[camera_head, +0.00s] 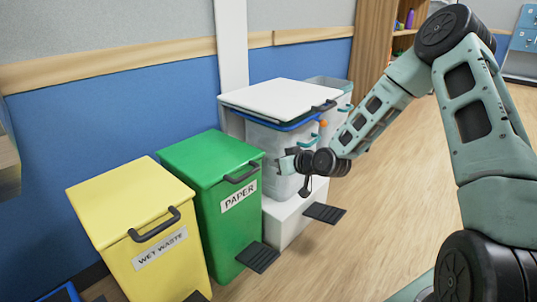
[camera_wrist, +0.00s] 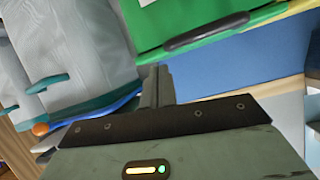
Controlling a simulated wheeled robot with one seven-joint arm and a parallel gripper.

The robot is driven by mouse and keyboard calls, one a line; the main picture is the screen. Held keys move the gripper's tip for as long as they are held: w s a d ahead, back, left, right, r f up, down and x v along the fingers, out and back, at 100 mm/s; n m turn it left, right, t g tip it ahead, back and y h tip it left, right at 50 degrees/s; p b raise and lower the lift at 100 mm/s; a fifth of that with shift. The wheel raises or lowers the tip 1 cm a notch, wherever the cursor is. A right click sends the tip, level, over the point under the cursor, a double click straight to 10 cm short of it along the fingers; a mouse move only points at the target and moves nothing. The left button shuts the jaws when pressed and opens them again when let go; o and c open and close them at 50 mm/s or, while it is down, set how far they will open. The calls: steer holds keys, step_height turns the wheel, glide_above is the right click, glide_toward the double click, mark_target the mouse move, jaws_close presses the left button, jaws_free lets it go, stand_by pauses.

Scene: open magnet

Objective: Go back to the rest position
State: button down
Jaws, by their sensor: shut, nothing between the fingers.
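My gripper (camera_head: 290,164) is in front of the clear plastic containers, at the end of my green-grey arm, which reaches in from the right in the head view. In the wrist view my gripper (camera_wrist: 157,85) shows its fingers together, with nothing between them. Whether it touches the nearest container cannot be told. No rest position is marked in either view.
A yellow wet waste bin (camera_head: 135,215), a green paper bin (camera_head: 212,180) and a white bin (camera_head: 290,220) stand along the blue wall. Clear containers (camera_head: 262,150) are at the white bin, under a white lid (camera_head: 275,98). Wooden floor (camera_head: 385,210) is open at the right. A wooden shelf (camera_head: 372,45) stands behind.

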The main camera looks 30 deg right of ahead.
steer(key=s+d+f, duration=0.1)
steer(key=s, duration=0.3)
steer(key=s+a+r+n+g, duration=0.2)
steer(key=s+a+g, duration=0.2)
steer(key=s+a, duration=0.3)
steer(key=s+a+r+n+g, duration=0.2)
steer(key=s+a+g, duration=0.15)
steer(key=a, duration=0.55)
steer(key=s+a+r+n+g+h, duration=0.1)
steer(key=s+a+r+g, duration=0.15)
steer(key=s, duration=0.55)
steer(key=s+a+r+g+h, duration=0.1)
steer(key=s+r, duration=0.2)
steer(key=s, duration=0.6)
steer(key=s+a+r+n+g+h, duration=0.1)
steer(key=s+a+r, duration=0.15)
steer(key=s, duration=0.55)
step_height(320, 180, up, 32)
steer(key=p, duration=3.2)
steer(key=shift+d, duration=0.45)
steer(key=shift+f, duration=0.1)
